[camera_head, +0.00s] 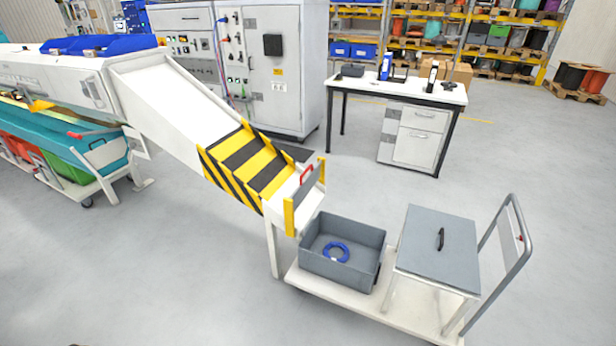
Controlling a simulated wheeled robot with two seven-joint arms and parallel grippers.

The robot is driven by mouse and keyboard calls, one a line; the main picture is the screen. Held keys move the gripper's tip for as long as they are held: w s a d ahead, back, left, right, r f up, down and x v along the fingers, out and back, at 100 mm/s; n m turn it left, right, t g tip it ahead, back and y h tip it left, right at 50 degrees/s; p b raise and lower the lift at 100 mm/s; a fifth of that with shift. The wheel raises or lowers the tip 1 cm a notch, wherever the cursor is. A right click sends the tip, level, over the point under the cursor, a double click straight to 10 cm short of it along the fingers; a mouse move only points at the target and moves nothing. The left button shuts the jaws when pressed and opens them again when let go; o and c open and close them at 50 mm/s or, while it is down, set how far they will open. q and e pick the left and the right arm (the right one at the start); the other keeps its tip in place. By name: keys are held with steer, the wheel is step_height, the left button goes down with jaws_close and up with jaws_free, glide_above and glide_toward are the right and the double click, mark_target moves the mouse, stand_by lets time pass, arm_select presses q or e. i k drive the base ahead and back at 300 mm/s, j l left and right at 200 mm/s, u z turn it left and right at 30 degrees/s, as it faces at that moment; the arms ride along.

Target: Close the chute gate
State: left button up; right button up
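The white chute (175,95) slopes down from the machine at the left to the middle of the view. Its lower part has yellow and black stripes (250,165). The chute gate (305,193) is a grey panel with a red handle (306,174) at the chute's low end. It stands between two yellow posts (290,217). I cannot tell whether its lower edge meets the chute floor. Neither of my grippers is in view.
A grey bin (318,266) with a blue cable coil (335,252) stands below the chute end on a white cart (400,318). A grey-topped box (438,245) and a cart handle (515,235) are to its right. A desk (400,90) stands behind. The left foreground floor is clear.

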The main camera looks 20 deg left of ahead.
mark_target(305, 186)
steer(key=i+j+z, duration=0.1)
steer(key=j, duration=0.3)
steer(key=i+j+z, duration=0.1)
steer(key=j, duration=0.3)
steer(key=i+j+z, duration=0.1)
steer(key=i+j, duration=0.15)
steer(key=j, duration=0.2)
steer(key=i+j+z, duration=0.1)
steer(key=j, duration=0.3)
steer(key=i+j+z, duration=0.1)
steer(key=j, duration=0.35)
